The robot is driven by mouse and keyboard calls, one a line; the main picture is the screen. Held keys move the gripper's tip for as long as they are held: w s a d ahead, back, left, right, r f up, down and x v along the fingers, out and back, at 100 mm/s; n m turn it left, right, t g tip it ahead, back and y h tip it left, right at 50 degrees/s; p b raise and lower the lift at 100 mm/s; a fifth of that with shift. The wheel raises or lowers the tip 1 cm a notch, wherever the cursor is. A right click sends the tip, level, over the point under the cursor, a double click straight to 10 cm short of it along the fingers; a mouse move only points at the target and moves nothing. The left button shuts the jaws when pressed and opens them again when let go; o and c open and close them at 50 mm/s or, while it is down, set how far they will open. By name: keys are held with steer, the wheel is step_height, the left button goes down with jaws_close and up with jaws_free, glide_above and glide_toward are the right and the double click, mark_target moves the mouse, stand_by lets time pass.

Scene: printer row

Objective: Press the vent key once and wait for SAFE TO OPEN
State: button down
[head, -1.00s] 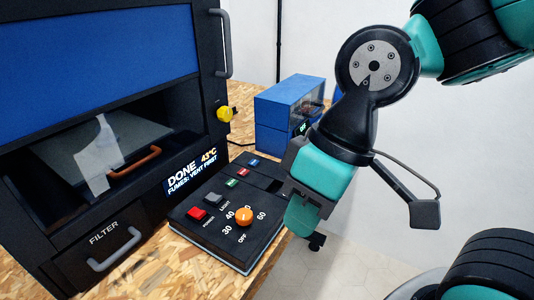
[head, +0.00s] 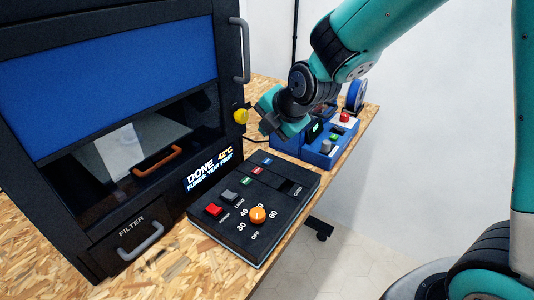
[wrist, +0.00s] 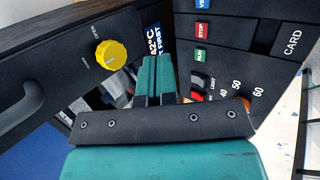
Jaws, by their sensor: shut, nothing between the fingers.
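The black control panel (head: 211,224) lies on the bench with a row of keys. The blue vent key (head: 267,161) is at the row's far end; its edge also shows at the top of the wrist view (wrist: 203,3). The display (head: 208,172) reads DONE, 42°C, FUMES: VENT FIRST. My gripper (head: 285,132) is above and beyond the panel's far end, apart from the vent key. In the wrist view its teal fingers (wrist: 158,66) are together and empty, pointing between the display and the green RUN key (wrist: 201,55).
The red STOP key (head: 257,170) is beside the vent key. An orange dial (head: 257,215) and a card slot (head: 290,187) share the panel. A yellow knob (head: 240,116) juts from the printer enclosure (head: 105,22). A blue machine (head: 318,157) stands behind the panel.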

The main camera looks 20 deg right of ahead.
mark_target(269, 161)
steer(key=w+n, duration=0.1)
steer(key=w+d+n+t, duration=0.1)
steer(key=w+n, duration=0.1)
steer(key=w+d+n+h, duration=0.1)
steer(key=shift+w+f+n+p, duration=0.25)
steer(key=shift+f+n+p, duration=0.05)
step_height(269, 161, down, 9)
steer(key=b, duration=0.6)
steer(key=shift+b, duration=0.4)
stand_by(1.5)
steer(key=shift+f+b, duration=0.35)
steer(key=shift+b, duration=0.1)
steer(key=shift+f+b, duration=0.35)
steer(key=shift+b, duration=0.05)
stand_by(0.5)
steer(key=shift+r, duration=0.1)
steer(key=shift+r+p, duration=0.55)
steer(key=shift+r, duration=0.2)
